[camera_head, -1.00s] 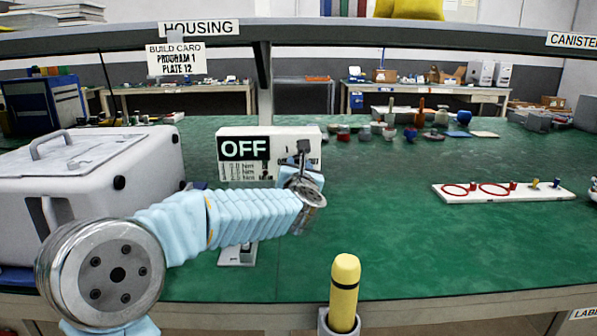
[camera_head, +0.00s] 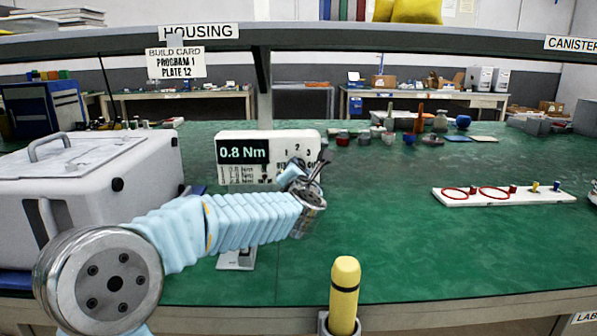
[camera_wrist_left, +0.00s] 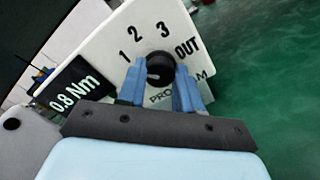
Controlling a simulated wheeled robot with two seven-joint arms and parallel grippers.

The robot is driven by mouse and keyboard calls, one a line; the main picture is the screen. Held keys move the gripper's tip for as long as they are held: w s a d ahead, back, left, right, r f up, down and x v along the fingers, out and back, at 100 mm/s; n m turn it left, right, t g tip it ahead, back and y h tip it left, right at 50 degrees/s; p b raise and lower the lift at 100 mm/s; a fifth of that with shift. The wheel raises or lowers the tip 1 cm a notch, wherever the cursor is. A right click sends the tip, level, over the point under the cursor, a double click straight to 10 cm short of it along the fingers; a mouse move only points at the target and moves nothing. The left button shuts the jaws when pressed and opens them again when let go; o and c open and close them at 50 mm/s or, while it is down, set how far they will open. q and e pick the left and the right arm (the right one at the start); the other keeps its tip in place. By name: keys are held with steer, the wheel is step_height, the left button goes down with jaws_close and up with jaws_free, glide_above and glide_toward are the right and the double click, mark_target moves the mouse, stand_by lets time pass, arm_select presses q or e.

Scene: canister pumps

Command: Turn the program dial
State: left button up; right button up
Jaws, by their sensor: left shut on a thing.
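The white control box (camera_head: 232,139) stands on the green bench, with a black display (camera_head: 242,151) reading "0.8 Nm". Its face also shows in the left wrist view, where the round black program dial (camera_wrist_left: 160,62) has the marks 1, 2, 3 and OUT around it. A light mark shows on the dial's lower left; I cannot tell exactly which label it points to. My left gripper (camera_head: 292,170) is at the box's face, its blue fingers (camera_wrist_left: 159,72) shut on either side of the dial. In the head view the gripper hides the dial. My right gripper is not in view.
A build card (camera_head: 175,64) reads "PROGRAM 1 PLATE 12". A grey-white housing (camera_head: 90,185) stands left of the box. A yellow-topped tool (camera_head: 344,290) stands at the front edge. A white board with red rings (camera_head: 500,193) lies right. The middle bench is clear.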

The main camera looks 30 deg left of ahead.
arm_select(q)
steer(key=o, duration=1)
steer(key=shift+o, duration=0.2)
steer(key=b+v, duration=0.2)
steer(key=v, duration=1)
steer(key=shift+s, duration=0.1)
